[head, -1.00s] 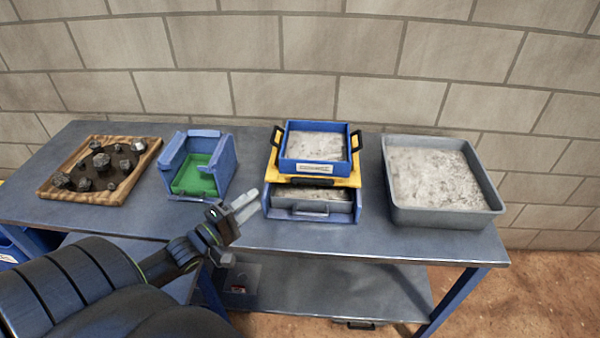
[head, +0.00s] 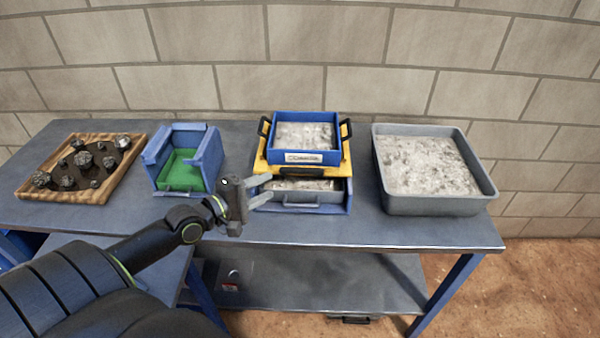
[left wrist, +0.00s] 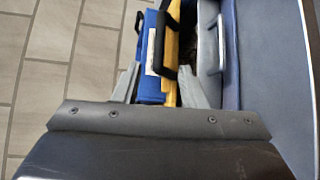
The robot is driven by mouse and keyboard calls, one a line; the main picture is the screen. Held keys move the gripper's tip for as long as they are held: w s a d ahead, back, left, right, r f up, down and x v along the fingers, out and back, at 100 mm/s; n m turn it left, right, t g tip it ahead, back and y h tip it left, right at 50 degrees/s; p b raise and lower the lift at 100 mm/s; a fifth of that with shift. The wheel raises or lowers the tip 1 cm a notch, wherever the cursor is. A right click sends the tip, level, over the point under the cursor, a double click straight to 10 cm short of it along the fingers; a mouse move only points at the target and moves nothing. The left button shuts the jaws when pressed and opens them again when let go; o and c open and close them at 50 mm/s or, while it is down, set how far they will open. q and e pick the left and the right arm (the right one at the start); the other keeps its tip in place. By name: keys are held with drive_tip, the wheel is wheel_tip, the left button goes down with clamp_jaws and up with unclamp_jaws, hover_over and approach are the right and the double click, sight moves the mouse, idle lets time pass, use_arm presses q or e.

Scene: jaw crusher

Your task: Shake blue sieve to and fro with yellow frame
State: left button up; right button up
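The blue sieve (head: 306,152), filled with pale grit, sits on the yellow frame (head: 262,166), above a blue housing (head: 345,207) with a grey drawer (head: 322,197). The sieve has black side handles; the frame has a black front handle (head: 298,172). My left gripper (head: 270,190) is open and empty, its fingers pointing right by the stack's front left. In the left wrist view, the sieve (left wrist: 152,68) and frame (left wrist: 173,45) show beyond and between the spread fingers (left wrist: 160,88). Contact cannot be seen. My right gripper is not in view.
A wooden tray (head: 120,183) with dark rocks and a blue box (head: 208,160) with a green inside stand to the left. A grey bin (head: 432,206) of grit stands to the right. The bench front (head: 390,233) is clear, with a brick wall (head: 400,60) behind.

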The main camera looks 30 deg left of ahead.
sight(296, 172)
use_arm(q)
drive_tip(key=b+x, duration=0.1)
drive_tip(key=x, duration=1.1)
drive_tip(key=shift+w+b, duration=0.1)
drive_tip(key=shift+b, duration=0.25)
drive_tip(key=shift+c, duration=0.4)
clamp_jaws()
